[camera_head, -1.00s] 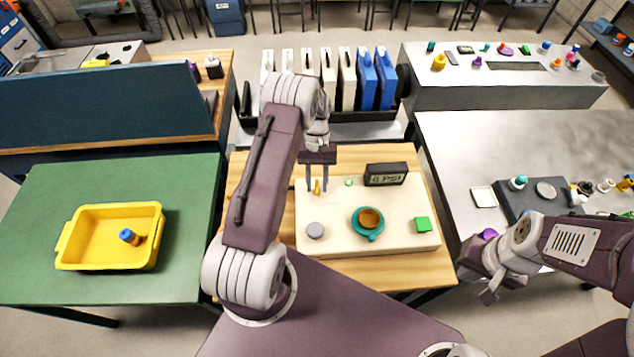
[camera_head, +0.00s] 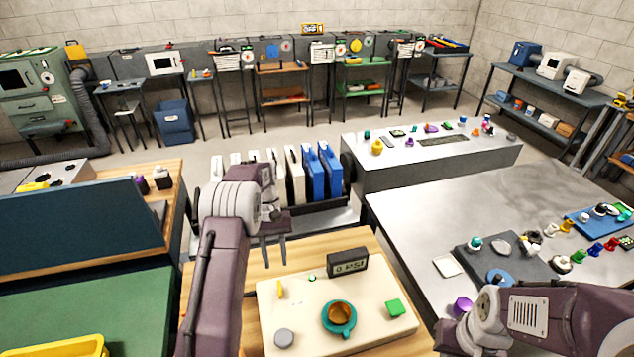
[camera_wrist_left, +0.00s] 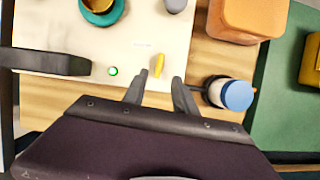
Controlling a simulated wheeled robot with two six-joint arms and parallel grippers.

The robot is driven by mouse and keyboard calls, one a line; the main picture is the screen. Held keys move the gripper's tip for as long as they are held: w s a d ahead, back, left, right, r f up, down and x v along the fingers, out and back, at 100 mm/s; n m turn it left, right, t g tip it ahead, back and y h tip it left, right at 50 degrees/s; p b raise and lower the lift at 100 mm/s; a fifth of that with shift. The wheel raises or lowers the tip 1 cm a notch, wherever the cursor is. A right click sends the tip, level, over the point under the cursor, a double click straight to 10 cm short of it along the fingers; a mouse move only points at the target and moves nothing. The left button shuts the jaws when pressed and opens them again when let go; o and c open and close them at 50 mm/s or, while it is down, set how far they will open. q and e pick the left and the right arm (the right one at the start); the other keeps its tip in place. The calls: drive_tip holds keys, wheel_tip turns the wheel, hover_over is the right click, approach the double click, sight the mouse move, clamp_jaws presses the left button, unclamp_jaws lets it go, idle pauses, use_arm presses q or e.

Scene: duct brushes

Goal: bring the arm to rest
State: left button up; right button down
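My left gripper (camera_head: 274,253) is in the air beyond the far edge of the cream board (camera_head: 377,337). Its fingers are apart with nothing between them; they also show apart in the left wrist view (camera_wrist_left: 160,95). A small yellow peg (camera_head: 280,288) stands on the board near the gripper, apart from it; it also shows in the wrist view (camera_wrist_left: 159,65). The board also bears a teal ring-shaped part with an orange centre (camera_head: 339,318), a grey disc (camera_head: 284,338) and a green block (camera_head: 395,307). My right gripper, at the lower right, is mostly cut off or hidden.
A gauge (camera_head: 347,262) reading 0 PSI stands at the board's back edge. Upright blue and white cases (camera_head: 329,172) stand behind. A yellow bin (camera_head: 60,347) sits on the left green table. The wrist view shows an orange block (camera_wrist_left: 247,17) and a blue-capped cylinder (camera_wrist_left: 236,95).

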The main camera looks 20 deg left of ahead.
use_arm(q)
drive_tip(key=s+d+r+m+t+y, duration=0.1)
drive_tip(key=s+d+r+m, duration=0.15)
drive_tip(key=d+r, duration=0.6)
drive_tip(key=s+f+m+t, duration=0.3)
drive_tip(key=s+f+t, duration=0.1)
drive_tip(key=s, duration=0.9)
drive_tip(key=shift+s+d+f+y, duration=0.2)
drive_tip(key=shift+s+d+y, duration=0.1)
drive_tip(key=shift+s+y, duration=0.1)
idle(0.4)
